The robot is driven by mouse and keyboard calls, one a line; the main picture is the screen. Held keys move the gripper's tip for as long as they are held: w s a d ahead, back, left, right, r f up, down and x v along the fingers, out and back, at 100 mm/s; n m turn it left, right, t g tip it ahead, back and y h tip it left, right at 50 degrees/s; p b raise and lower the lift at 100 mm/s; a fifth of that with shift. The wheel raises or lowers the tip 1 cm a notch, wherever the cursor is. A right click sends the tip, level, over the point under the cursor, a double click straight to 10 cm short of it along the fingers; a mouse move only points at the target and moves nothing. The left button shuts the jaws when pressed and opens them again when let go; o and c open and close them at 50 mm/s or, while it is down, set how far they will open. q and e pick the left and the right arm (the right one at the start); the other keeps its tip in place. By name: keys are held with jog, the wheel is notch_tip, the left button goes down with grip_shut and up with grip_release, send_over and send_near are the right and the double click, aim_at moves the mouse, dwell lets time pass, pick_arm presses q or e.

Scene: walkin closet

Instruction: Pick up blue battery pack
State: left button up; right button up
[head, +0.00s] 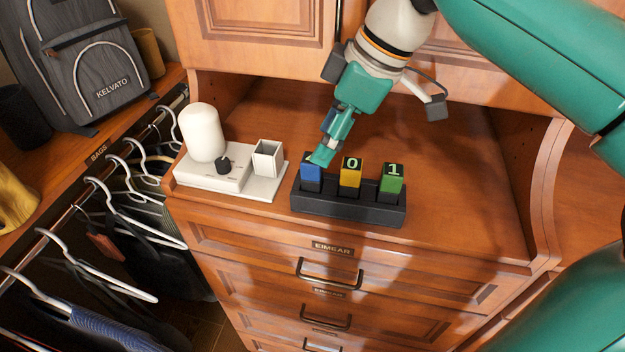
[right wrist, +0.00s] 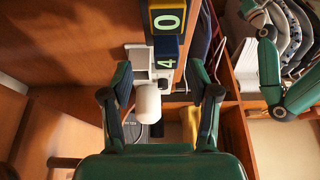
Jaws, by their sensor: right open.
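The blue battery pack (head: 311,179) stands upright in the left slot of a black dock (head: 350,205) on the wooden dresser top. It also shows in the right wrist view (right wrist: 166,50), with a pale 4 on its top. My right gripper (head: 322,155) is open and points down at the pack, covering part of its top in the head view. In the right wrist view its two fingers (right wrist: 161,78) are apart, with the pack framed between their tips; contact cannot be told. My left gripper is not in view.
A yellow pack (head: 350,178) and a green pack (head: 391,184) fill the dock's other slots. A white device (head: 224,180) with a white cylinder, black knob and square holder stands to the left. Hangers and a grey backpack (head: 86,60) are further left. The dresser top right of the dock is clear.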

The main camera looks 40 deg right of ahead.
aim_at(312, 169)
jog(key=shift+s+a+x, duration=0.1)
jog(key=shift+s+x, duration=0.05)
jog(key=shift+x, duration=1.5)
jog(key=shift+s+a+x, duration=0.1)
jog(key=shift+s+x, duration=0.05)
jog(key=shift+x, duration=1.5)
jog(key=shift+s, duration=0.1)
jog(key=shift+c, duration=0.3)
grip_shut()
